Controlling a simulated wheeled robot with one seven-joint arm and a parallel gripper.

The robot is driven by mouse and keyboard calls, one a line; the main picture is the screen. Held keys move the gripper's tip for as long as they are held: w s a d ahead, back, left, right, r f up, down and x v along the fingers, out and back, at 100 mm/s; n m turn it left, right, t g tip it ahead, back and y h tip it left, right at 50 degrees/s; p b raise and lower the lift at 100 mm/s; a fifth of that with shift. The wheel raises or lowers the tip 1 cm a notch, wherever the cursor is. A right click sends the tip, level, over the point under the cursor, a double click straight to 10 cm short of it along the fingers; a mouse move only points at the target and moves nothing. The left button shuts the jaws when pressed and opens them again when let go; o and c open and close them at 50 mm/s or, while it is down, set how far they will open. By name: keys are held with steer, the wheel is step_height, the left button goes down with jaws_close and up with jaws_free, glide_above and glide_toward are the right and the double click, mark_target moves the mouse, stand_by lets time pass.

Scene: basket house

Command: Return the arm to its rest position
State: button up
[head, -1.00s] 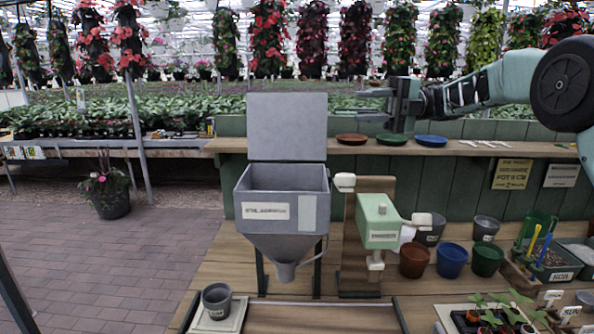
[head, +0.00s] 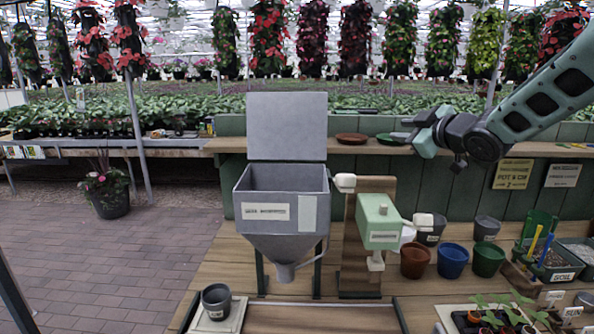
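My gripper (head: 402,130) is at the upper right in the head view, in front of the back shelf. Its fingers point left and stand a little apart, with nothing seen between them. My arm reaches in from the right edge and slopes down to the gripper. The gripper overlaps the view of the shelf around the green saucer (head: 386,139), and the blue saucer is hidden behind it.
A grey hopper (head: 283,215) with a raised lid stands at the centre. A green dispenser (head: 379,222) is beside it. Blue (head: 452,262), green (head: 488,260) and brown (head: 415,262) pots stand on the wooden bench. A grey pot (head: 216,300) sits on a pale plate at the front left.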

steer(key=s+d+f+m+g+h, duration=0.3)
steer(key=s+f+m, duration=0.1)
steer(key=s+f, duration=0.25)
steer(key=s+d+f+m+g+h, duration=0.2)
steer(key=s+d+f+m+h, duration=0.15)
steer(key=s+f, duration=0.3)
steer(key=s+f+m+g, duration=0.2)
steer(key=s+f+g, duration=0.15)
steer(key=s, duration=0.55)
steer(key=s+f+m+g, duration=0.3)
steer(key=s+f, duration=0.1)
steer(key=s, duration=0.6)
steer(key=s+a+r+n+g, duration=0.1)
steer(key=s+a+n+g, duration=0.2)
steer(key=s+a+n, duration=0.5)
steer(key=s+a+y, duration=0.1)
steer(key=s+a, duration=0.5)
steer(key=a, duration=0.4)
steer(key=shift+r, duration=0.3)
